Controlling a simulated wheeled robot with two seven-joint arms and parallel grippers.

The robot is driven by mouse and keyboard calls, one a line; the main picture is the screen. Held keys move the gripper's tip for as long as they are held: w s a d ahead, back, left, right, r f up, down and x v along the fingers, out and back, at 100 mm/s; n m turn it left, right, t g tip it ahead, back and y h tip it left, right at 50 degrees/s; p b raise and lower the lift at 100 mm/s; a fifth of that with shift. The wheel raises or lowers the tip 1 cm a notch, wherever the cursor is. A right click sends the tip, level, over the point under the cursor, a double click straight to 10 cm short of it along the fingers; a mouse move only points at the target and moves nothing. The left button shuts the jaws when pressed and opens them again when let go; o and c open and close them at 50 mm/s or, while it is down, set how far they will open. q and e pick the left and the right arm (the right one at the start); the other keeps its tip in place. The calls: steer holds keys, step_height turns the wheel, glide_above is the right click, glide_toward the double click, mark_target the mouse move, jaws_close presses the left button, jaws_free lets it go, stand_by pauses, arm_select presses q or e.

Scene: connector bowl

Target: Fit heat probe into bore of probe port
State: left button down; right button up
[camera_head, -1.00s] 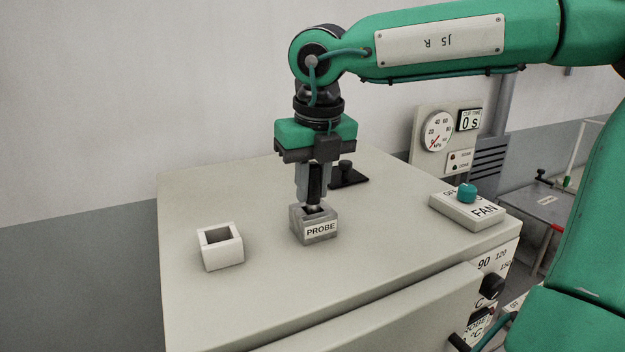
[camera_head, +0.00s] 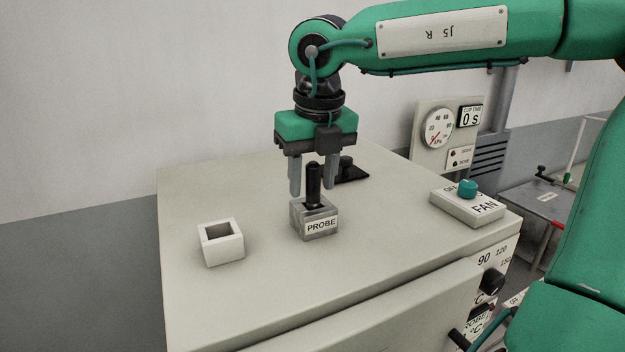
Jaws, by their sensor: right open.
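The heat probe (camera_head: 314,182) is a black stick standing upright in the grey block labelled PROBE, the probe port (camera_head: 318,225). Its lower end is inside the port's opening; how deep it sits is hidden. My right gripper (camera_head: 313,187) is open, pointing down, with its grey fingers apart on either side of the probe's upper part. A gap shows between the left finger and the probe. My left gripper is not in view.
A white square open holder (camera_head: 221,243) stands to the left on the pale cabinet top (camera_head: 250,300). A black fixture (camera_head: 350,172) lies just behind the port. A FAN switch box (camera_head: 467,205) is at the right edge. The front left of the top is clear.

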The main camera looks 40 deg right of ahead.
mark_target(317, 208)
step_height(317, 208, up, 11)
steer(key=s+b, duration=0.1)
steer(key=b, duration=0.1)
steer(key=shift+s+a, duration=0.25)
steer(key=shift+s, duration=0.1)
